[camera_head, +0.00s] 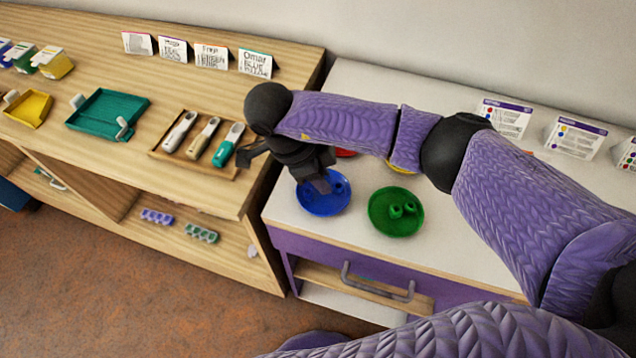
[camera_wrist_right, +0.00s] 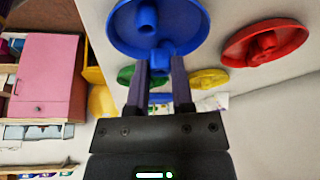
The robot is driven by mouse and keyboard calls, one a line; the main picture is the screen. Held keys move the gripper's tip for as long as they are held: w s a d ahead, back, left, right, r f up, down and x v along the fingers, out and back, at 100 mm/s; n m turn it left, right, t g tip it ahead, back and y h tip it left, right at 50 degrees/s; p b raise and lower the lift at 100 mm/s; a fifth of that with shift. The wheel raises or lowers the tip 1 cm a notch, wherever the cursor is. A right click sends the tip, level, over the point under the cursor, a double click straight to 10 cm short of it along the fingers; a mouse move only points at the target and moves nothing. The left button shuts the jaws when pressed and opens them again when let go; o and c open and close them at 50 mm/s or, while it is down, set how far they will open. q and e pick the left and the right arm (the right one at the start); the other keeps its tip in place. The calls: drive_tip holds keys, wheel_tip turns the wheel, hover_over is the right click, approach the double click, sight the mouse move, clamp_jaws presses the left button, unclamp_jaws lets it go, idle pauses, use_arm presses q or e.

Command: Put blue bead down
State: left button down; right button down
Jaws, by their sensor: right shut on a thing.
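My right gripper (camera_head: 319,184) is low over the blue dish (camera_head: 322,207), its fingertips pointing down at the dish. In the right wrist view the fingers are shut on a blue bead (camera_wrist_right: 161,62). The held bead is at the blue dish (camera_wrist_right: 187,24), near its rim in that view; I cannot tell whether it touches the dish. Another blue bead (camera_wrist_right: 147,17) is in the dish. In the head view the gripper partly hides the dish and its beads. My left gripper is not in view.
A green dish (camera_head: 379,220) with green beads stands right of the blue dish. A red dish (camera_wrist_right: 287,36) and a yellow dish (camera_wrist_right: 208,84) are beyond, mostly hidden by my arm in the head view. A wooden tray (camera_head: 163,152) with tools is at left.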

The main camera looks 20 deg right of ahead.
sight(321, 194)
wheel_tip(321, 194, down, 2)
drive_tip(key=shift+f, duration=0.35)
drive_tip(key=shift+r, duration=0.1)
drive_tip(key=shift+f+b, duration=0.3)
drive_tip(key=shift+b, duration=0.15)
drive_tip(key=shift+c, duration=2.4)
unclamp_jaws()
drive_tip(key=shift+r, duration=0.3)
drive_tip(key=p+v, duration=0.3)
drive_tip(key=v, duration=0.9)
drive_tip(key=shift+a, duration=0.1)
